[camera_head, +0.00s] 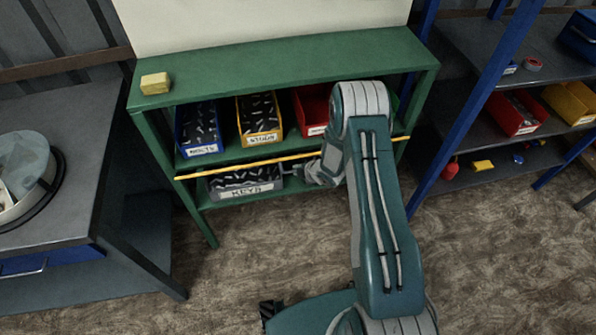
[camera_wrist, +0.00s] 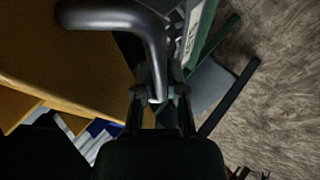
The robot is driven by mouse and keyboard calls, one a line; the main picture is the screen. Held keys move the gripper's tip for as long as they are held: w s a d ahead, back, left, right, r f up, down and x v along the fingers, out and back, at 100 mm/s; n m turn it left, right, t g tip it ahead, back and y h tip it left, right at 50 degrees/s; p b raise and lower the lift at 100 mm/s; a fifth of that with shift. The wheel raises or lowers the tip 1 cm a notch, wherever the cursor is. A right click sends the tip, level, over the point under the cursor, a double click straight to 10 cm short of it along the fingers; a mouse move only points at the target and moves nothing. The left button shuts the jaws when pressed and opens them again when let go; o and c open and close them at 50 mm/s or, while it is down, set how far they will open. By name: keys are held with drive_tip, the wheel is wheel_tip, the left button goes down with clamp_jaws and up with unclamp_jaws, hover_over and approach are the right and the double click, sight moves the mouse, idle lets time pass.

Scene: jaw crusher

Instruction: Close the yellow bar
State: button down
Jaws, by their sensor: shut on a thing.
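The yellow bar (camera_head: 245,164) runs across the front of the green shelf unit, just above the lower shelf. In the wrist view it is the large yellow surface (camera_wrist: 70,65) at the left. A dark bent handle (camera_wrist: 148,28) shows in front of it, its end between my fingertips. My gripper (camera_head: 303,173) is at the front of the bar, right of the KEYS bin. In the wrist view my gripper (camera_wrist: 160,92) is shut on the handle's end. My arm hides part of the bar's right side.
The KEYS bin (camera_head: 244,193) sits low behind the bar. BOLTS (camera_head: 203,149) and STUDS (camera_head: 263,138) bins and a red bin (camera_head: 313,128) stand above. A yellow block (camera_head: 155,83) lies on the shelf top (camera_head: 280,66). A grey table (camera_head: 85,130) stands left; a blue-post rack (camera_head: 480,95) right.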

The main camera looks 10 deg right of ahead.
drive_tip(key=shift+w+a+r+m+g, duration=0.15)
drive_tip(key=shift+r+g, duration=0.25)
drive_tip(key=shift+g, duration=0.5)
drive_tip(key=shift+w+d+r+m+g, duration=0.1)
drive_tip(key=shift+w+r+m+g, duration=0.25)
drive_tip(key=shift+g, duration=0.55)
drive_tip(key=shift+a+r+m+g, duration=0.1)
drive_tip(key=shift+r+g, duration=0.4)
drive_tip(key=shift+g, duration=0.4)
drive_tip(key=shift+w+r+g, duration=0.1)
drive_tip(key=shift+g, duration=0.3)
drive_tip(key=c, duration=0.7)
unclamp_jaws()
drive_tip(key=v, duration=1.1)
drive_tip(key=shift+r, duration=0.45)
drive_tip(key=shift+h, duration=0.3)
